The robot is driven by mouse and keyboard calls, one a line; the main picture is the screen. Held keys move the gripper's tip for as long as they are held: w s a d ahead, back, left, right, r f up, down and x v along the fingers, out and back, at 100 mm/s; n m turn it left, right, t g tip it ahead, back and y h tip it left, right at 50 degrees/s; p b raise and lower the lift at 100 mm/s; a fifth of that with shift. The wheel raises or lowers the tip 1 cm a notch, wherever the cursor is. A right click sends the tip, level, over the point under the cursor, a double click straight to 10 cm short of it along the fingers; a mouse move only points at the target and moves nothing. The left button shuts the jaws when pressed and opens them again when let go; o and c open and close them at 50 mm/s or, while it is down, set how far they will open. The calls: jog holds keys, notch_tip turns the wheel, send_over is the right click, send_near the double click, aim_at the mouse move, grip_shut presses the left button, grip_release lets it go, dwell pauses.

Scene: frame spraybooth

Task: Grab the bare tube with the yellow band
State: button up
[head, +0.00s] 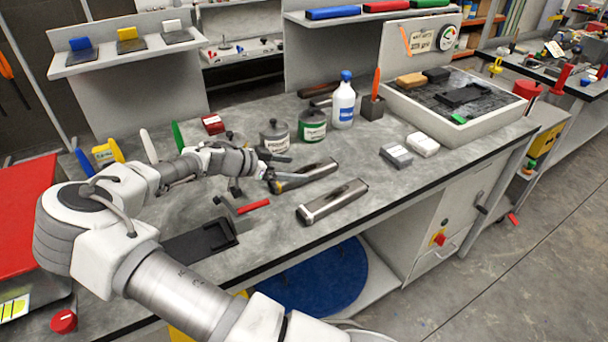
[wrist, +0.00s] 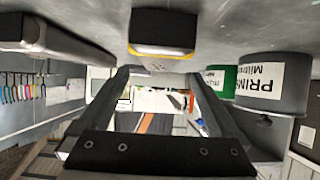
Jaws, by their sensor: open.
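The tube with the yellow band (head: 308,174) lies on the grey bench, its banded end towards my gripper. In the wrist view this tube (wrist: 163,28) shows nearly end-on, with a dark end and a thin yellow rim. A second bare metal tube (head: 332,202) lies beside it, nearer the bench's front edge; it also shows at the left of the wrist view (wrist: 50,40). My gripper (head: 268,178) is open at the banded end. In the wrist view, nothing shows held between the fingers (wrist: 158,75), and the tube end appears just beyond their tips.
A white bottle (head: 344,102) stands farther back. A red-handled tool (head: 252,206) lies left of the second tube. The bench right of the tubes is clear up to two small blocks (head: 397,155).

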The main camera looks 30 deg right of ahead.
aim_at(302, 171)
jog(key=x, duration=0.5)
jog(key=shift+s+a+f, duration=0.15)
grip_shut()
